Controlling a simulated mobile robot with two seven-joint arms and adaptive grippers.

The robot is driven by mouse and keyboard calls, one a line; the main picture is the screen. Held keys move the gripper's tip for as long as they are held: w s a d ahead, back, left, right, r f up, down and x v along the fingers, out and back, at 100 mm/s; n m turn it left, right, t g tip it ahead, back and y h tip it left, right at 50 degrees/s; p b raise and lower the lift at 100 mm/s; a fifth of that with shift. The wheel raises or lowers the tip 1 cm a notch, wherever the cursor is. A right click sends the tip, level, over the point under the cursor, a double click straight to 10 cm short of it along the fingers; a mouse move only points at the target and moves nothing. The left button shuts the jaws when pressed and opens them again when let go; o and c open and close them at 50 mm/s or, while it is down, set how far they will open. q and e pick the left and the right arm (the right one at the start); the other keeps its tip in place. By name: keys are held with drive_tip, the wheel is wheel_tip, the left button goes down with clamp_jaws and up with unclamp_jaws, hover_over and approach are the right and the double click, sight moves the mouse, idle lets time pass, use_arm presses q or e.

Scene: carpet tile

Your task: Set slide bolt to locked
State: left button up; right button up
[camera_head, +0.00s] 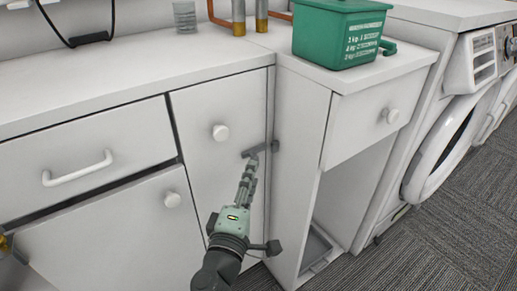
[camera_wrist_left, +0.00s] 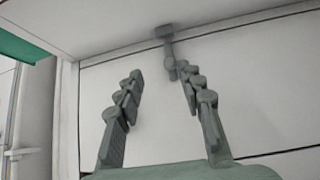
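The slide bolt (camera_head: 262,149) is a small dark grey bar with a block at its right end. In the left wrist view, the block (camera_wrist_left: 164,31) and a short stem show ahead of the fingers. My left gripper (camera_head: 249,165) reaches up to the bolt from below. In its wrist view my left gripper (camera_wrist_left: 160,78) is open, with the stem close to the right fingertip; I cannot tell if they touch.
A green tub (camera_head: 338,35) stands on the right-hand counter (camera_head: 385,72). An open compartment (camera_head: 350,205) lies below the right drawer (camera_head: 368,122). A washing machine (camera_head: 450,145) is farther right. Round knobs (camera_head: 220,132) and a handle (camera_head: 78,170) stick out from the cabinet fronts.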

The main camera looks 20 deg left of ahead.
sight(255, 159)
use_arm(q)
drive_tip(key=shift+n+g+y, duration=0.3)
drive_tip(key=shift+n+g, duration=0.1)
drive_tip(key=shift+n, duration=0.2)
drive_tip(key=w, duration=0.2)
drive_tip(key=w+a, duration=0.1)
drive_tip(key=w, duration=0.2)
drive_tip(key=w+f, duration=0.1)
drive_tip(key=w, duration=0.2)
drive_tip(key=shift+a, duration=0.35)
clamp_jaws()
